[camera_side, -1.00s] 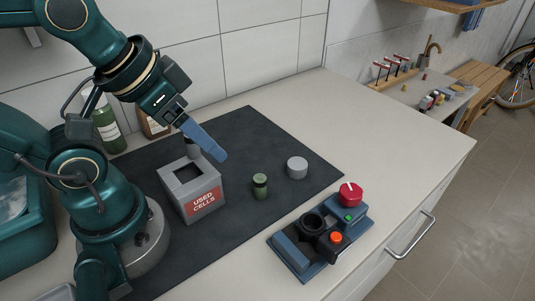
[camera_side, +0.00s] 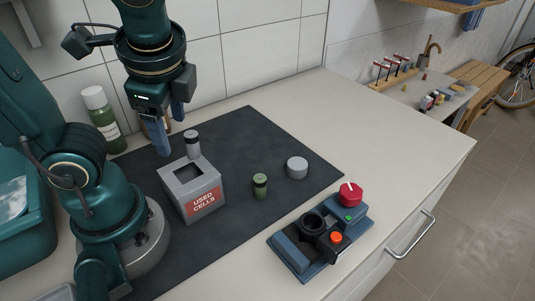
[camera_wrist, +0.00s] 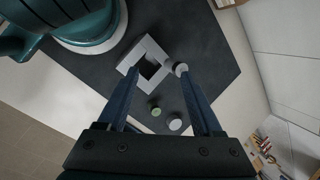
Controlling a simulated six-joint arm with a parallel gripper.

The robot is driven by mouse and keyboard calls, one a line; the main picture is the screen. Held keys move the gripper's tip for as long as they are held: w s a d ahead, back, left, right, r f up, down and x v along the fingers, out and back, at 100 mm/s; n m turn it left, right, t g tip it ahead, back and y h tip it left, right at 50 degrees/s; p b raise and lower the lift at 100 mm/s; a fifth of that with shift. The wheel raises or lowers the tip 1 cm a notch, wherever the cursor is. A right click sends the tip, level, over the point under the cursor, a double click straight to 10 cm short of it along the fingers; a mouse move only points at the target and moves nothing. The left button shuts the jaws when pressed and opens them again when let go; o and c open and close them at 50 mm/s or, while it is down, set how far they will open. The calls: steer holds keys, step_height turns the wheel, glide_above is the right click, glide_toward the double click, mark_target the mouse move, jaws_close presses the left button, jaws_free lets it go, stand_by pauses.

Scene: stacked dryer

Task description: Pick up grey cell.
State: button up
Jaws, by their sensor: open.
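The grey cell (camera_side: 192,144) is a small upright cylinder with a dark band near its top. It stands behind the used cells box (camera_side: 177,193), and the box hides its lower part in the side view. In the wrist view the grey cell (camera_wrist: 180,69) shows beside the box (camera_wrist: 133,59), close to the line of the right finger. My gripper (camera_side: 171,130) points down, open and empty, above the back of the dark mat, to the left of the cell. In the wrist view my gripper (camera_wrist: 160,85) has its two blue fingers spread wide.
A green cell (camera_side: 260,186) and a grey round disc (camera_side: 297,168) stand on the dark mat (camera_side: 250,135). A blue device (camera_side: 310,250) with a red knob (camera_side: 350,194) sits at the front right. A green bottle (camera_side: 103,119) stands near the wall.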

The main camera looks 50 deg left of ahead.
mark_target(193, 142)
steer(key=w+a+r+m+t+y, duration=0.2)
steer(key=w+r+m+y, duration=0.2)
steer(key=m+y, duration=0.65)
steer(key=shift+m+g+h, duration=0.3)
steer(key=shift+m+h, duration=0.35)
steer(key=shift+h, duration=0.1)
steer(key=f, duration=1)
steer(key=shift+s+a+f, duration=0.1)
steer(key=shift+a+f, duration=0.05)
steer(key=shift+a, duration=0.1)
steer(key=shift+a+f, duration=0.2)
steer(key=shift+f, duration=0.25)
steer(key=shift+x, duration=2.35)
jaws_close()
